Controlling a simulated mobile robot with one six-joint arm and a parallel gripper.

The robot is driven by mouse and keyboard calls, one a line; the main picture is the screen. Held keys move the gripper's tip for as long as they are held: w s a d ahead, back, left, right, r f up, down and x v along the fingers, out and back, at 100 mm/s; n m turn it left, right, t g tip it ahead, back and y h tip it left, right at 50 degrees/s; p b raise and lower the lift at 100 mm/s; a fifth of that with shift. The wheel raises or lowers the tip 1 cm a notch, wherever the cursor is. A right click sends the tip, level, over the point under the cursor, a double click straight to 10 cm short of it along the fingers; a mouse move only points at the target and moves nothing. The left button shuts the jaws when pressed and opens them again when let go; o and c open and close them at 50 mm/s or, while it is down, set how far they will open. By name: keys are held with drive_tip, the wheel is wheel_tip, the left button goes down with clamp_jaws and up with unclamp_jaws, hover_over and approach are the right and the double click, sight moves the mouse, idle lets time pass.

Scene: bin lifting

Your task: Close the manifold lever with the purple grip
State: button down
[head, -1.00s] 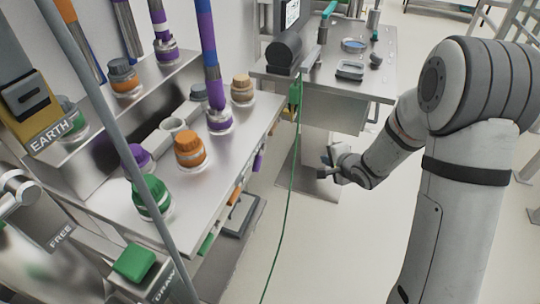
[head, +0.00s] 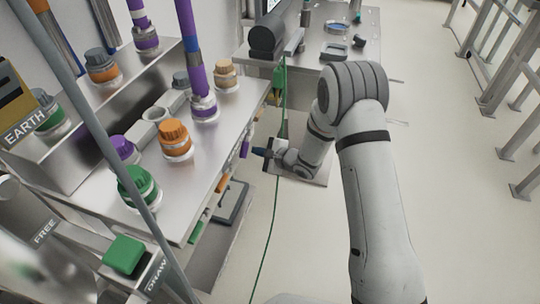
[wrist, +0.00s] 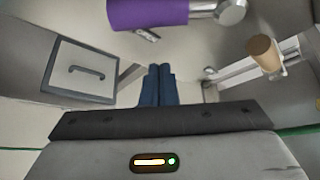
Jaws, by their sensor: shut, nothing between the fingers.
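The lever with the purple grip (head: 246,145) hangs under the front edge of the steel bench (head: 215,140) in the head view. In the wrist view a large purple grip (wrist: 147,13) crosses the top, with a metal end at its right. My gripper (head: 258,152) is just right of the purple grip in the head view. Its blue fingers (wrist: 158,72) are together and empty, pointing up the wrist picture below the purple grip. A gap shows between fingertips and grip in the wrist view; I see no contact. How far the lever is turned is hard to tell.
Other levers hang along the bench edge, among them an orange grip (head: 222,183). A tan grip (wrist: 264,53) is right of my fingers in the wrist view. A green hose (head: 276,190) runs down to the floor. Open floor (head: 460,200) lies to the right.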

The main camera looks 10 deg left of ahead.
sight(244, 146)
drive_tip(key=s+r, duration=0.2)
drive_tip(key=r, duration=0.1)
drive_tip(key=shift+s+a, duration=0.35)
drive_tip(key=shift+a, duration=0.05)
drive_tip(key=shift+s+a+r+p, duration=0.1)
drive_tip(key=shift+s+r+p, duration=0.35)
drive_tip(key=shift+p, duration=0.75)
drive_tip(key=shift+s+a+r+p, duration=0.1)
drive_tip(key=shift+s+r+p, duration=0.4)
drive_tip(key=shift+p, duration=0.5)
drive_tip(key=shift+s+r+p, duration=0.25)
drive_tip(key=shift+r+p, duration=0.45)
drive_tip(key=shift+p, duration=0.3)
drive_tip(key=shift+r, duration=0.15)
